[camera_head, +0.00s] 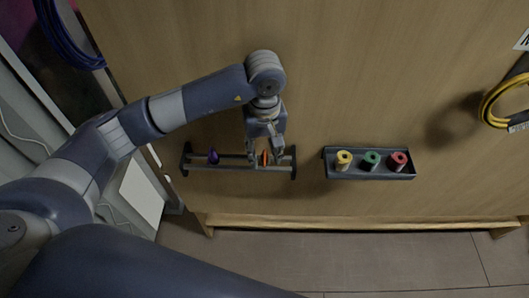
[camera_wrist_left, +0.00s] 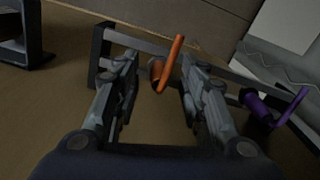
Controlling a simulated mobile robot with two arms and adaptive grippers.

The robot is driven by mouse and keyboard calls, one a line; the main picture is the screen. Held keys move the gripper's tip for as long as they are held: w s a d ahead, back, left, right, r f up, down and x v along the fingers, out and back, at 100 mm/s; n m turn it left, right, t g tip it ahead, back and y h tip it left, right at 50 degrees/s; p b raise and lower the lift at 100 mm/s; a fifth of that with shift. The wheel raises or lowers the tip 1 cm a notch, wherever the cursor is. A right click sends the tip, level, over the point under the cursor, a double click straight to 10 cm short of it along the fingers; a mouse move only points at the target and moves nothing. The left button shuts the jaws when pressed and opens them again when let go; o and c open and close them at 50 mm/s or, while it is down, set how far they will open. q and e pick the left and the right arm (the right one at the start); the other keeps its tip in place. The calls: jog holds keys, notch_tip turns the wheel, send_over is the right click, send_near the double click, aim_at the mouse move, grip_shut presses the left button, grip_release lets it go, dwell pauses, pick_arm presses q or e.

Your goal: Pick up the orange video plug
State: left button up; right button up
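The orange video plug (camera_head: 265,158) sits at the right end of a dark rack (camera_head: 231,168) on the wooden surface. A purple plug (camera_head: 213,156) sits at the rack's left end and also shows in the left wrist view (camera_wrist_left: 262,112). My right gripper is not in view.
A dark tray (camera_head: 358,176) with yellow, green and red spools stands right of the rack. A yellow cable coil (camera_head: 490,107) is at the far right and a blue cable coil (camera_head: 62,40) at the upper left. The wood between rack and tray is clear.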

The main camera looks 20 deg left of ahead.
pick_arm(q)
jog(key=shift+f, duration=0.3)
grip_shut()
jog(key=shift+r, duration=0.15)
